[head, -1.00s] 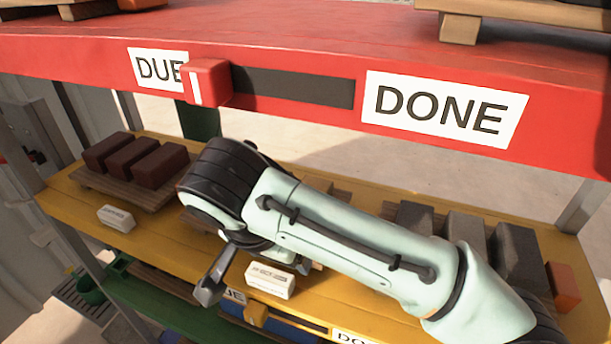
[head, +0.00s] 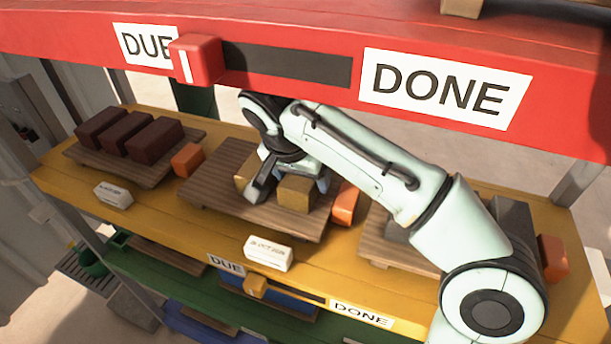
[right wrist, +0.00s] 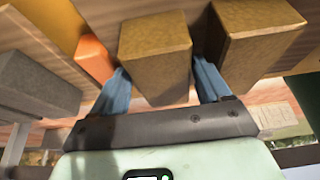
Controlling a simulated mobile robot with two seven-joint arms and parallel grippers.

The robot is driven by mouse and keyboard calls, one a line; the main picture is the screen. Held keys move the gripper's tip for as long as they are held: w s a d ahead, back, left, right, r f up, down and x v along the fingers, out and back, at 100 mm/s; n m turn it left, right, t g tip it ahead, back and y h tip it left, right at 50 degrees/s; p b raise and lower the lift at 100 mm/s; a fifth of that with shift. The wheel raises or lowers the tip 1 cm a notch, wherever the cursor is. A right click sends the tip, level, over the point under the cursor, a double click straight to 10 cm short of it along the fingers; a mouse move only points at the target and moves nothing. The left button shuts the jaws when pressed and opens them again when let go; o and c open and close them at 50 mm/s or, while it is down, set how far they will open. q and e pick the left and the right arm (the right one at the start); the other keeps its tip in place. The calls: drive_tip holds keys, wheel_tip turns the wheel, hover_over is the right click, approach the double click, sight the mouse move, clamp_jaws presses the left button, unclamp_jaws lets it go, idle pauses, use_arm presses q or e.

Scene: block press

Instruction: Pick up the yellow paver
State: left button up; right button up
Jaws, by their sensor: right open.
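Two yellow pavers are on the middle wooden pallet (head: 215,190) of the yellow shelf. The right-hand yellow paver (head: 296,194) is partly covered by my right gripper (head: 291,178) in the head view. The other yellow paver (head: 245,176) is mostly hidden behind the gripper. In the right wrist view, my right gripper (right wrist: 160,72) is open, with one blue finger on each side of a yellow paver (right wrist: 156,52). The second yellow paver (right wrist: 260,32) lies just right of the right finger there. Contact with the fingers cannot be told. My left gripper is not in view.
An orange block (head: 345,203) stands close beside the gripper; another (head: 187,159) is left of the pallet. Dark red pavers (head: 153,140) sit on the left pallet, grey ones (head: 512,222) at the right. The red beam (head: 560,120) overhangs the shelf.

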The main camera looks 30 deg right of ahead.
drive_tip(key=shift+w+d+f, duration=0.4)
drive_tip(key=shift+w+d, duration=0.4)
drive_tip(key=shift+w, duration=0.05)
drive_tip(key=shift+w+f, duration=0.15)
drive_tip(key=shift+f, duration=0.1)
drive_tip(key=shift+s+r, duration=0.15)
drive_tip(key=shift+s, duration=0.25)
drive_tip(key=shift+w, duration=0.1)
drive_tip(key=shift+w, duration=0.1)
drive_tip(key=shift+f, duration=0.3)
drive_tip(key=c, duration=1.1)
clamp_jaws()
drive_tip(key=shift+r, duration=0.15)
